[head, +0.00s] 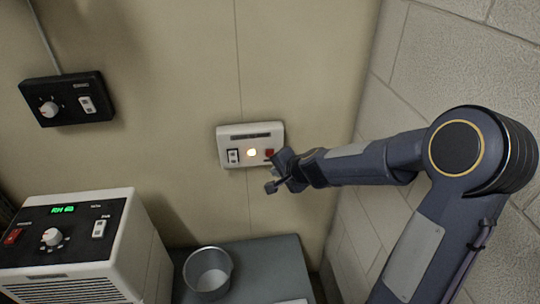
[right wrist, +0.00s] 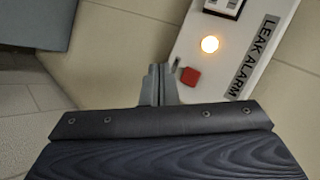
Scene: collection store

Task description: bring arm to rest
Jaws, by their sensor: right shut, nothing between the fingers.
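My right arm (head: 375,160) comes in from the right and reaches toward the wall. My right gripper (head: 275,179) is shut and empty, just in front of the lower right of a white wall panel (head: 222,148). In the right wrist view the shut fingertips (right wrist: 159,75) are beside the panel's red button (right wrist: 191,77); I cannot tell whether they touch the panel. The panel is labelled LEAK ALARM and has a lit round lamp (head: 252,153) and a white rocker switch (head: 233,156). My left gripper is not in view.
A black control box (head: 66,115) with a knob and switch hangs on the wall at left. Below it is a white unit (head: 145,235) with a green display. A metal pot (head: 208,272) stands on a grey surface (head: 275,262). A block wall (head: 450,60) is at right.

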